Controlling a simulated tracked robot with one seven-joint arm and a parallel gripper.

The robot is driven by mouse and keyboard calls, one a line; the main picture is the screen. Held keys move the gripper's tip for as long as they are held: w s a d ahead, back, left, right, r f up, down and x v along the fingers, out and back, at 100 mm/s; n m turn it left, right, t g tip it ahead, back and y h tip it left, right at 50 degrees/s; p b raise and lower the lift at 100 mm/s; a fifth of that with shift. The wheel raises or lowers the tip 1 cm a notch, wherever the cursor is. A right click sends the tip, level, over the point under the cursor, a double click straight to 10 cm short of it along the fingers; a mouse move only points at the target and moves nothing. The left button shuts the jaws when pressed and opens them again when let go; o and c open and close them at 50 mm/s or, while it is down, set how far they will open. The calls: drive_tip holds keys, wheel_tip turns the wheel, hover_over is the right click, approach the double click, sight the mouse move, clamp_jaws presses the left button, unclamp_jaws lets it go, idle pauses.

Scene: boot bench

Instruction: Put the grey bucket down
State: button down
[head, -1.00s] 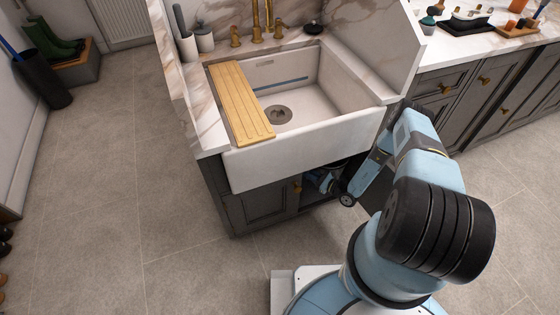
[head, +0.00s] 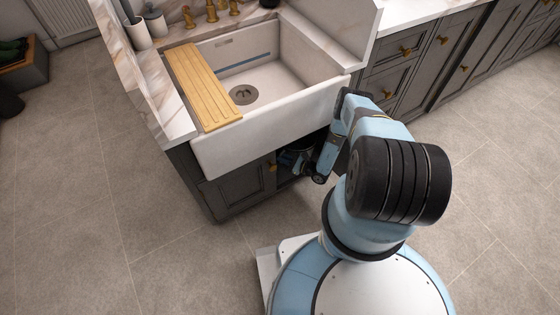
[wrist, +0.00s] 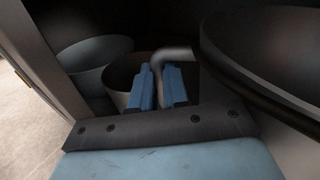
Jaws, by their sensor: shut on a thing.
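In the wrist view, the two blue fingers of my gripper (wrist: 158,82) are shut at the near right rim of a round, open grey bucket (wrist: 123,72), which looks brownish inside. The fingers hide part of this rim. A second grey round container (wrist: 92,54) stands close beside it on the left. In the head view, my gripper end (head: 297,158) reaches into the dark cabinet under the sink. The bucket is hidden there, and I cannot tell whether its base touches the cabinet floor.
A bent grey pipe (wrist: 174,53) passes just behind the fingers. A large dark rounded thing (wrist: 275,45) fills the wrist view's right side. The white sink (head: 265,128) overhangs the cabinet opening, with a wooden board (head: 202,88) across it. The floor in front is clear.

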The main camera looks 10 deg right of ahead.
drive_tip(key=shift+f, duration=0.7)
drive_tip(key=c, duration=1.1)
unclamp_jaws()
drive_tip(key=shift+f, duration=0.1)
drive_tip(key=shift+s, duration=0.1)
